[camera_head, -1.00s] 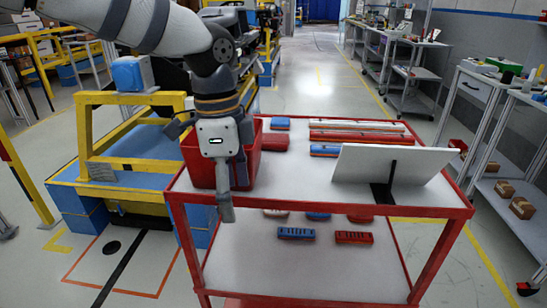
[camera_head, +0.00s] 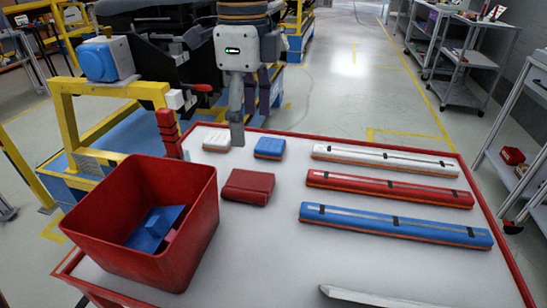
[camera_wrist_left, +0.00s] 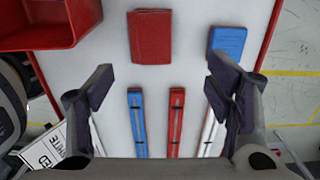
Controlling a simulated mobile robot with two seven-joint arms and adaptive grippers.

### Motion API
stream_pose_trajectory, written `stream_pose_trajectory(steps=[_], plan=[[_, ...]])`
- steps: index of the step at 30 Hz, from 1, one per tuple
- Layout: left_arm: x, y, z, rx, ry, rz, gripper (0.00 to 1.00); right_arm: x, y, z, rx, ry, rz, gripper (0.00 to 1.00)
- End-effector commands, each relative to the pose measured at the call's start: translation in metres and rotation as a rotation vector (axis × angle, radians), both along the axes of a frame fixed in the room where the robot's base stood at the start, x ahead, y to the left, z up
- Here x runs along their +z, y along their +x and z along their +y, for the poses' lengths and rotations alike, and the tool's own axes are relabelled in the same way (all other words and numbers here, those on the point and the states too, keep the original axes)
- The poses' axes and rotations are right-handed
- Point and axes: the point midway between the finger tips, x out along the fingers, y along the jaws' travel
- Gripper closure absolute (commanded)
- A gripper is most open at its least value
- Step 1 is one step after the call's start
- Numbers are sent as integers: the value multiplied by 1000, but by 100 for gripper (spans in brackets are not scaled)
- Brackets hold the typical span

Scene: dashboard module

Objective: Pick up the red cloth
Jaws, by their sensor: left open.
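The red cloth (camera_head: 248,186) lies folded on the white top of the cart, just right of the red bin. It also shows in the left wrist view (camera_wrist_left: 150,36), at top centre, beyond the fingers. My right gripper is not in view.
The red bin (camera_head: 200,225) stands at the cart's left with blue cloth inside. A white cloth (camera_head: 216,140) and a blue cloth (camera_head: 269,148) lie near the gripper. Long white (camera_head: 385,157), red (camera_head: 390,188) and blue (camera_head: 395,222) boxes lie on the right. A white panel edge (camera_head: 375,298) shows below.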

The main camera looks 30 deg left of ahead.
Motion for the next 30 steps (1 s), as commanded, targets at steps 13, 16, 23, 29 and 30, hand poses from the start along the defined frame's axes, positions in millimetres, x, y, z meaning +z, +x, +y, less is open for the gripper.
stream_pose_trajectory(steps=[13, 16, 23, 29, 30], plan=[[-79, 0, 2, 0, -2, 6, 27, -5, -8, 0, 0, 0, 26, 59], [-100, 2, 5, -1, -3, 7, 27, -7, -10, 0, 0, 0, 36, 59], [-119, 2, 5, -1, 0, -3, 27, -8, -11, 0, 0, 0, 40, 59], [-118, 2, 5, -1, 0, -4, 40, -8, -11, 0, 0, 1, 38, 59], [-118, 2, 5, -1, 0, -4, 49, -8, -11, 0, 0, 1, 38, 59]])
